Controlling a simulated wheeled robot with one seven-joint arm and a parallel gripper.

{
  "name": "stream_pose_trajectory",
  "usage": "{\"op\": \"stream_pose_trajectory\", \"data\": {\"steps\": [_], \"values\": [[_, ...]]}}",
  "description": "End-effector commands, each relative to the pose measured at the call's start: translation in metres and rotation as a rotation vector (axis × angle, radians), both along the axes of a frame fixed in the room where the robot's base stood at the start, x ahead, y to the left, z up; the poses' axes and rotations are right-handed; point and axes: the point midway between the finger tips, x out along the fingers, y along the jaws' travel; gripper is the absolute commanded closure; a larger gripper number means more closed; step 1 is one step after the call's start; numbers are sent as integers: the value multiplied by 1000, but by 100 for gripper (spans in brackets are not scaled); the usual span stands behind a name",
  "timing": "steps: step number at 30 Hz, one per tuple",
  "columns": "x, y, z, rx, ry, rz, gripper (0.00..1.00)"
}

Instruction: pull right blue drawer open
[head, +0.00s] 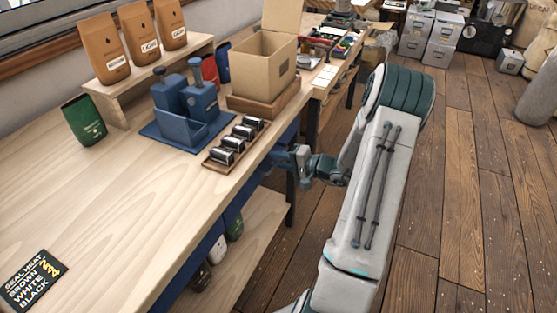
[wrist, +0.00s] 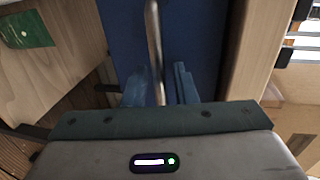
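The right blue drawer (head: 289,134) is under the table's front edge in the head view, mostly hidden by the tabletop and my arm. Its blue front (wrist: 195,35) fills the middle of the wrist view, with a metal bar handle (wrist: 154,45) running up it. My gripper (head: 300,165) is at the drawer front, below the table edge. In the wrist view my gripper (wrist: 160,88) has a finger on each side of the handle, with a gap visible beside the bar. I cannot see the drawer's inside.
The wooden tabletop (head: 105,195) is above my gripper. A tray of metal tins (head: 207,163) and a cardboard box (head: 262,70) stand near its edge. A table leg (head: 291,190) and a lower shelf (head: 262,225) are below. The floor (head: 455,190) to the right is clear.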

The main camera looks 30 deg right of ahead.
Motion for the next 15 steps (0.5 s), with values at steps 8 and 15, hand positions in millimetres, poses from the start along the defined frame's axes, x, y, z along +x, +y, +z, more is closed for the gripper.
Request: {"op": "stream_pose_trajectory", "data": {"steps": [8, 15], "values": [[0, 0, 0, 0, 0, 0, 100], [-2, -2, 0, -2, 0, -1, 100]]}}
